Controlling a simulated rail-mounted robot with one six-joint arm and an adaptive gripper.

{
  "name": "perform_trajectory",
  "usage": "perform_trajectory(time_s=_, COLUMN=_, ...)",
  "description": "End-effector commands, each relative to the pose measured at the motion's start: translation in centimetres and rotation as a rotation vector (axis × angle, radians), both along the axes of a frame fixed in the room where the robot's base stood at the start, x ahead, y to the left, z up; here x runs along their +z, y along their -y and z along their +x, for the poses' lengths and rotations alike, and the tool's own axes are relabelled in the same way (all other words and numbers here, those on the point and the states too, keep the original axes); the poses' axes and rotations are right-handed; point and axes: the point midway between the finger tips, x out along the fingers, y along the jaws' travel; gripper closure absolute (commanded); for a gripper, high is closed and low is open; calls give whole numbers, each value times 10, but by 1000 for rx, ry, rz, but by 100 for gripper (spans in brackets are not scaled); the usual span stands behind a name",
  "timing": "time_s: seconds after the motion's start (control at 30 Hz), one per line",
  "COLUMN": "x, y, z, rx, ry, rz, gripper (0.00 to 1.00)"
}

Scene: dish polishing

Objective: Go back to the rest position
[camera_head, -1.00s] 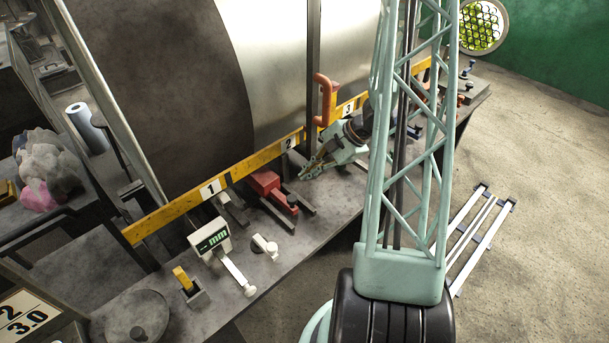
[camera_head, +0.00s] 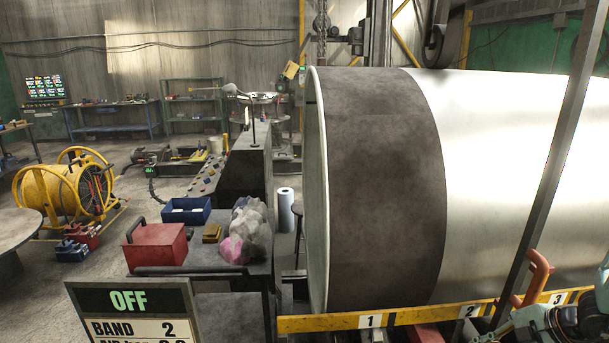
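My gripper (camera_head: 527,326) shows only in part at the bottom right corner, a teal and dark form low beside the orange handle (camera_head: 537,277). Its fingertips are cut off or too unclear to tell whether it is open or shut. I cannot see anything held in it. The large metal drum (camera_head: 500,160) lies on its side at the right, with a dark dull band (camera_head: 385,190) near its left rim and a bright, shiny surface beyond.
A yellow rail (camera_head: 410,316) numbered 1 to 3 runs below the drum. A display reading OFF, BAND 2 (camera_head: 130,301) stands at lower left. A side bench holds a red toolbox (camera_head: 157,246), a blue bin (camera_head: 187,212) and rags (camera_head: 250,225).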

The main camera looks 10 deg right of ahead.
Motion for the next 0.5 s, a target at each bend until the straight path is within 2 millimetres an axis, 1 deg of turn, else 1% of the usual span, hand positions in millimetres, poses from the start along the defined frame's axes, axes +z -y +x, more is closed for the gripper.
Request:
perform_trajectory(time_s=0.03, x=7, y=-6, z=4, rx=42, ry=16, rz=-21, gripper=100)
perform_trajectory(time_s=0.2, x=30, y=-26, z=15, rx=201, ry=75, rz=-94, gripper=100)
perform_trajectory(time_s=0.5, x=69, y=-64, z=29, rx=480, ry=178, rz=-223, gripper=100)
